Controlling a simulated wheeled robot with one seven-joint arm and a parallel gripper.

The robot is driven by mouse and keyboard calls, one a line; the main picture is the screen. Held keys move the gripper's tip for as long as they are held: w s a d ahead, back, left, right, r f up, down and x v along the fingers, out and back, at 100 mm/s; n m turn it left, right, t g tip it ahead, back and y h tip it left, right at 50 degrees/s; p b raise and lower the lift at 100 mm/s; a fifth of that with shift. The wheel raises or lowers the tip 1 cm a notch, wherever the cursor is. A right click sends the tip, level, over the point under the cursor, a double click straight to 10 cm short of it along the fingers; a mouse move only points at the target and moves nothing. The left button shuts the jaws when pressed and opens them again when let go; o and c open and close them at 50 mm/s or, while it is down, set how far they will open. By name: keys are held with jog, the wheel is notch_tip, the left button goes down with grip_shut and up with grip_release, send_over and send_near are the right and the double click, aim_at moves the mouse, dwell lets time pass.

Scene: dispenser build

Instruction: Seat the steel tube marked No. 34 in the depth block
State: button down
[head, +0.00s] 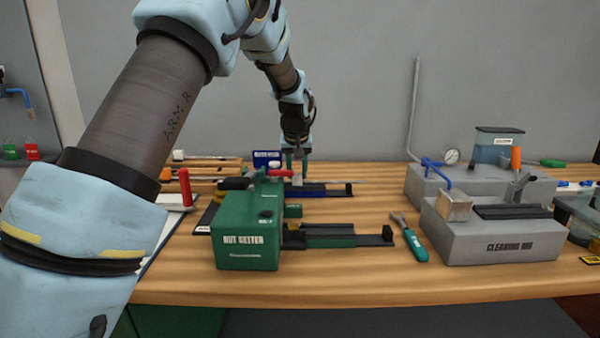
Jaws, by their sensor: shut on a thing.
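My gripper (298,174) points down over the far middle of the bench, behind the green nut setter. Its jaws are shut on a small pale thing between the fingertips. I take this to be the steel tube, but it is tiny here and no No. 34 marking can be read. It is low, close over a dark rail with a blue part (325,190); I cannot tell whether it touches. The depth block cannot be told for sure among the fixtures. A blue labelled block (267,158) stands just left of the gripper, its label too small to read.
The green nut setter (248,235) with its dark rail (340,238) stands in front. A teal-handled tool (410,238) lies right of it. The grey cleaning unit (490,230) fills the right side. My arm hides much of the left.

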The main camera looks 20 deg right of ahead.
jog(key=shift+w+a, duration=0.15)
jog(key=shift+a, duration=0.2)
jog(key=c, duration=0.5)
grip_release()
jog(key=shift+o, duration=0.2)
jog(key=shift+a, duration=0.1)
jog(key=shift+c, duration=0.6)
jog(key=shift+o, duration=1.3)
jog(key=shift+w, duration=0.1)
jog(key=shift+a, duration=0.15)
jog(key=shift+c, duration=0.4)
